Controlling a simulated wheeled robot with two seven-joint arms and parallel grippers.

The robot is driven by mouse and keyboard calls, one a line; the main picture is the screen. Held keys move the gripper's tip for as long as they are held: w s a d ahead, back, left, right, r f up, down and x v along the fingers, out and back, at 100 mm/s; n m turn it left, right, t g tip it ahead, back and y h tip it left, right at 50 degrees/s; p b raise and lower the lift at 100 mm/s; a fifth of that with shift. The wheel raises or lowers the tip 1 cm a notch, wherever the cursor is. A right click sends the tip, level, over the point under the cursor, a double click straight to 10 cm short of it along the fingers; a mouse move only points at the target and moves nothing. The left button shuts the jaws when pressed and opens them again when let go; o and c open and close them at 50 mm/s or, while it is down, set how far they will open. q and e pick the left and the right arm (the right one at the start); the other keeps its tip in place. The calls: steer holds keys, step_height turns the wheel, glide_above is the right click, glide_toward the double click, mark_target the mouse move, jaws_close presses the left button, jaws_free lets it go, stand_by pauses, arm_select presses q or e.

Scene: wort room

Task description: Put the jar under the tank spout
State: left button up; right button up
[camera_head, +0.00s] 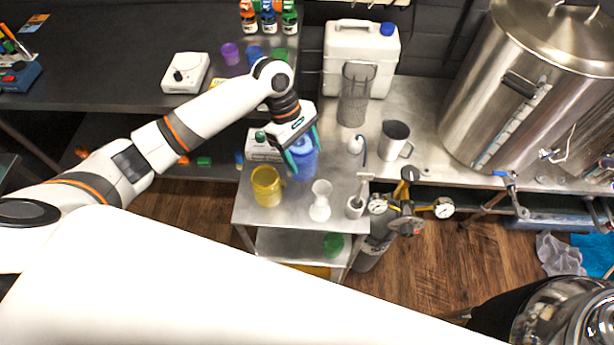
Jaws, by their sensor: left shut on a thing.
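A translucent blue jar (305,162) is at the back of the small steel cart. My left gripper (303,148) reaches down from above and is shut on it, with its teal fingers at the jar's sides. The gripper hides the jar's top, and I cannot tell whether its base touches the cart. The big steel tank (505,95) stands on the steel bench at the right. Its spout with a blue-handled valve (512,188) sticks out low at the tank's front, over the bench edge. My right gripper is not in view.
The cart top (285,215) also holds a yellow mug (267,187), a white flask-like vessel (320,200) and a white box (261,146). A gas cylinder with gauges (405,208) stands between cart and tank. A steel mug (395,139) and white canister (350,60) are on the bench.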

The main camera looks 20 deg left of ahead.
arm_select(q)
steer(key=shift+w+f+b, duration=0.25)
steer(key=shift+f+b, duration=0.1)
steer(key=shift+f, duration=0.45)
steer(key=p, duration=0.1)
glide_above(304, 190)
step_height(304, 190, down, 10)
steer(key=shift+r, duration=0.15)
steer(key=o, duration=1.1)
